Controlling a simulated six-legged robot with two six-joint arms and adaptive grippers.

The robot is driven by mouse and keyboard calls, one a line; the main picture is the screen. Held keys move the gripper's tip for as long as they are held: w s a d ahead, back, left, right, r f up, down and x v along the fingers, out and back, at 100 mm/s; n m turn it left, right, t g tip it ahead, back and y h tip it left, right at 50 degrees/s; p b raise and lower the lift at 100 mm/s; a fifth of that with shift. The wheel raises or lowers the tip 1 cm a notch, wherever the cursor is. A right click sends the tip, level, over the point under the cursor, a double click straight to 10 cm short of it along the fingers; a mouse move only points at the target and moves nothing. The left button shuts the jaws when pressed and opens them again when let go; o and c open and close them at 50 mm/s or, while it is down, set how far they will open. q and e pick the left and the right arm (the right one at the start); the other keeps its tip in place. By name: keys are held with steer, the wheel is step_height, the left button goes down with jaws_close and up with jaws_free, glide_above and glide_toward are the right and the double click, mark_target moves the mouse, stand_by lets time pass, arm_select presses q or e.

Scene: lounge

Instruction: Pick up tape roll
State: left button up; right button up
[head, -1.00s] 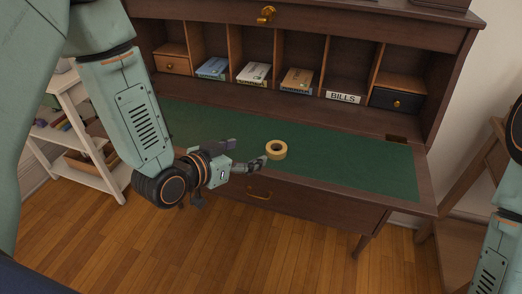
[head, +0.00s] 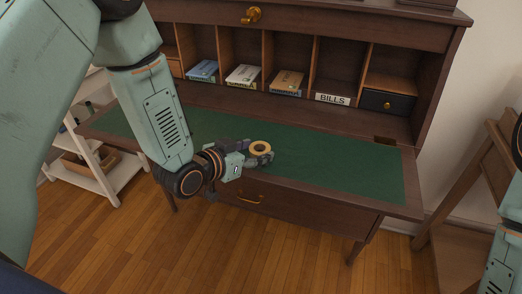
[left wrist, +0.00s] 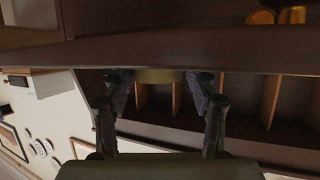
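The tape roll (head: 260,148) is a small tan ring on the green desk surface (head: 330,172), near its front edge. My left gripper (head: 258,151) is at the roll, with one finger on its far left side and the other on its near side. In the left wrist view, the two fingers stand apart with the tan edge of the tape roll (left wrist: 157,76) between their tips. I cannot tell whether both fingers touch it. Only part of my right arm shows at the right edge; its gripper is out of view.
The green surface right of the roll is clear.

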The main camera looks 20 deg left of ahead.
arm_select(q)
steer(key=shift+s+d+r, duration=0.1)
steer(key=shift+s+r, duration=0.05)
steer(key=c, duration=0.5)
steer(key=shift+c, duration=0.2)
